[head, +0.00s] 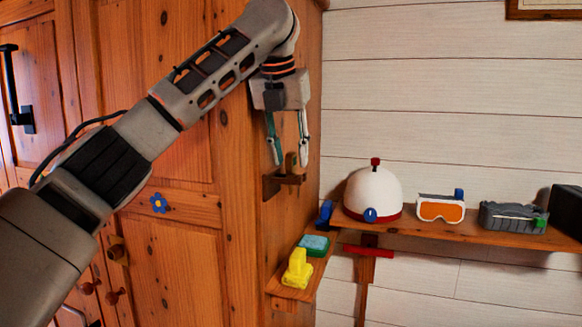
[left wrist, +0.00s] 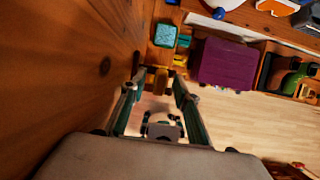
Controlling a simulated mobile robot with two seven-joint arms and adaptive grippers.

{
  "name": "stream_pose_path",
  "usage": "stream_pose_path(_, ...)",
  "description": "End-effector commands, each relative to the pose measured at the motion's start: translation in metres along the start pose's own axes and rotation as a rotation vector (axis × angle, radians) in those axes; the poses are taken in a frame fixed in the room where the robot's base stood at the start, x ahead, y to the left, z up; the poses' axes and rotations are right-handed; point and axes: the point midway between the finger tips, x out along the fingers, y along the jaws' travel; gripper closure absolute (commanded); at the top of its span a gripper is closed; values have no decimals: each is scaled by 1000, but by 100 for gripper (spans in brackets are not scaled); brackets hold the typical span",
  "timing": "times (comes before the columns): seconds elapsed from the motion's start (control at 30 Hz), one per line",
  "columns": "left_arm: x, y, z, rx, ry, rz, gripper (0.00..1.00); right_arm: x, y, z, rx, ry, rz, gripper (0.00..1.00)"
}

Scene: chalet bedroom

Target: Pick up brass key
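A small brownish-gold piece (head: 291,159), which looks like the brass key, stands at a little wooden bracket (head: 272,187) on the side of the wooden cabinet. Its shape is too small to make out. My left gripper (head: 290,164) points down from above, with its two fingers open and apart on either side of this piece. In the left wrist view, a gold-brown piece (left wrist: 160,82) shows between the open fingertips of my left gripper (left wrist: 156,88). I cannot tell whether the fingers touch it. My right gripper is in neither view.
The wooden cabinet (head: 170,262) stands close beside my left gripper. Below, a small shelf (head: 287,291) holds a yellow object (head: 297,270) and a teal block (head: 314,245). On the right, a wall shelf (head: 430,231) carries a white helmet (head: 372,190), orange goggles (head: 440,209) and a grey item (head: 512,216).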

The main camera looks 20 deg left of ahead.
Motion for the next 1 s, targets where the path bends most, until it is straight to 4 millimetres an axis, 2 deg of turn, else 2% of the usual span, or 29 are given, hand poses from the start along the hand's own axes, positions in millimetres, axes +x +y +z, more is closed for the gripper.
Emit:
stream_pose_path(0.27, 5, 0, 0, 0, -1, 0, 69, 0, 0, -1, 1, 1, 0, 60)
stream_pose_path(0.3, 5, 0, 0, 0, -1, 0, 72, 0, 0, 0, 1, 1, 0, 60)
stream_pose_path(0.4, 4, 0, 0, 0, -1, 0, 98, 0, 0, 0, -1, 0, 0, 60)
stream_pose_path(0.43, 4, 0, 0, 0, -1, 0, 100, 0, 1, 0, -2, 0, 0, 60)
stream_pose_path(0.83, 4, -1, 0, 0, -1, 0, 100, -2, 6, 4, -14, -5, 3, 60)
stream_pose_path(1.0, -2, -7, 2, 0, -2, 0, 100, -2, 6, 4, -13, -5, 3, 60)
